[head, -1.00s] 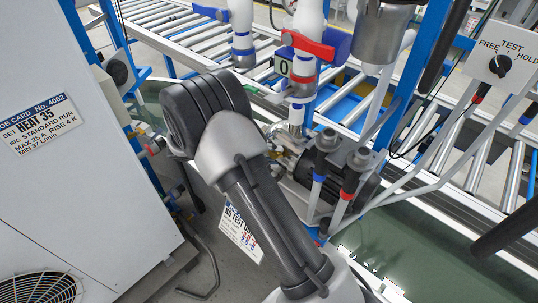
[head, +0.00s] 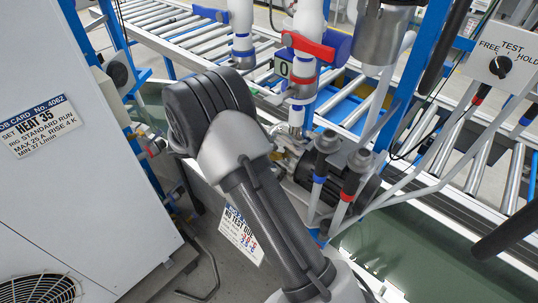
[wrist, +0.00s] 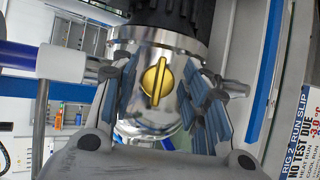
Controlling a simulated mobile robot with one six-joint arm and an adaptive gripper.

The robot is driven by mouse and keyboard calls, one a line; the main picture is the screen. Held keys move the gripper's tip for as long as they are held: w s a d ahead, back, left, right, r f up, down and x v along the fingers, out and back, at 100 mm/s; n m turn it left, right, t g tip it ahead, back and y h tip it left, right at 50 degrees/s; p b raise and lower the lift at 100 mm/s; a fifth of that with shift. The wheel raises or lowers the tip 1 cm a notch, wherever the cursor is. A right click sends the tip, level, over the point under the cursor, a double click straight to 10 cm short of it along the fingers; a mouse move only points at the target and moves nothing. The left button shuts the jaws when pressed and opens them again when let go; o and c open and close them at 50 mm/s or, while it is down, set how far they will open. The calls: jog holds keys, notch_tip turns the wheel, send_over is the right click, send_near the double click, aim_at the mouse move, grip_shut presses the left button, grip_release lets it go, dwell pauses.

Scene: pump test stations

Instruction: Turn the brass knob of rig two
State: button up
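The brass knob (wrist: 157,82), a round yellow disc with an upright raised grip bar, sits on a shiny metal pump body in the wrist view. My gripper (wrist: 163,92) is open. Its blue-grey ribbed finger pads stand left and right of the knob, with visible gaps to it. In the head view my arm hides the knob and most of the gripper. A slip reading "RIG 2 RUN SLIP" and "NO TEST DUE" (wrist: 302,140) hangs at the right of the wrist view; a matching slip (head: 241,235) shows in the head view.
Pipes and hoses crowd the pump (head: 322,165). A red-handled valve (head: 308,46) is above it. A FREE/TEST/HOLD switch box (head: 503,62) is at right. A white cabinet with a "HEAT 35" job card (head: 40,125) stands left. Roller conveyors (head: 165,25) run behind.

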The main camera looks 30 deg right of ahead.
jog(key=shift+o, duration=0.4)
jog(key=v, duration=1.2)
jog(key=s+d+r+t+y, duration=0.2)
jog(key=s+r+y, duration=0.5)
jog(key=s+r, duration=0.55)
jog(key=s+a+t+y, duration=0.2)
jog(key=s+t, duration=0.1)
jog(key=s, duration=0.5)
jog(key=s+a+t+y, duration=0.2)
jog(key=s+a+y, duration=0.1)
jog(key=s, duration=0.4)
jog(key=shift+s+f+t, duration=0.35)
jog(key=shift+f+t, duration=0.05)
jog(key=shift+f, duration=0.05)
